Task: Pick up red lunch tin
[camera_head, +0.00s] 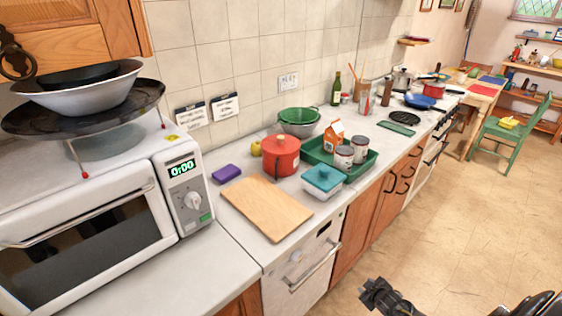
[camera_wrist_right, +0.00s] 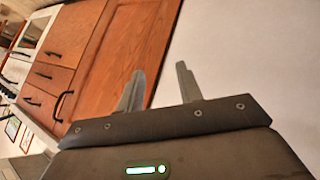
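The red lunch tin (camera_head: 281,157) is most likely the round red lidded container on the counter in the head view. It stands upright behind the wooden board and left of the green tray. A dark part of my right gripper (camera_head: 378,294) shows at the bottom edge of the head view, over the floor and well away from the tin. In the right wrist view my right gripper (camera_wrist_right: 159,78) is open and empty, with wooden cabinet doors beyond it. The tin is not in that view. My left gripper is not in view.
Near the tin are a purple block (camera_head: 227,173), a wooden board (camera_head: 267,207), a teal-lidded box (camera_head: 322,180), a yellow-green fruit (camera_head: 255,149) and a green bowl (camera_head: 299,115). The green tray (camera_head: 363,172) holds cans and a carton. A microwave (camera_head: 95,215) stands left.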

